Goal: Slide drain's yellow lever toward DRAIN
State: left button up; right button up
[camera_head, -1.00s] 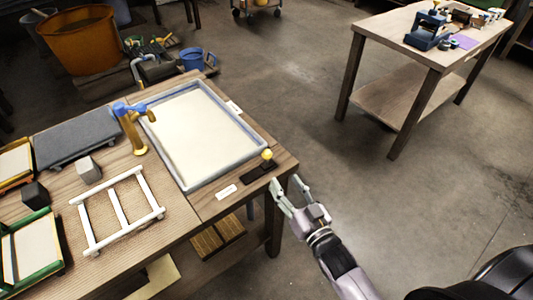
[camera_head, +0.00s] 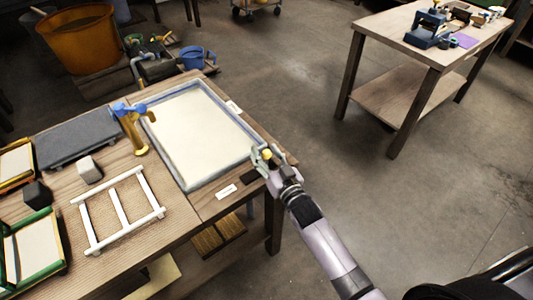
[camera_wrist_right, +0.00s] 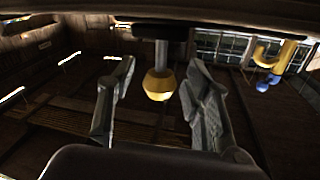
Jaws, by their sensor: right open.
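The drain's yellow lever knob (camera_head: 267,154) stands at the near right corner of the vat (camera_head: 188,187), over a dark slotted base (camera_head: 250,178). My right gripper (camera_head: 262,155) is open at the knob, with its fingers around it in the head view. In the right wrist view the yellow knob (camera_wrist_right: 159,84) shows between the two open fingers (camera_wrist_right: 160,100), with gaps on both sides. The gripper hides much of the base in the head view. A white label (camera_head: 226,191) lies beside the base; its text is too small to read. My left gripper is not in view.
A blue and gold tap (camera_head: 132,127) stands left of the vat. A white frame (camera_head: 117,212) and a grey felt board (camera_head: 83,135) lie on the table. Open floor lies right of the table, before a second table (camera_head: 415,50).

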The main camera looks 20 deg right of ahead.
jog(key=shift+c, duration=0.5)
grip_shut()
jog(key=shift+a, duration=0.1)
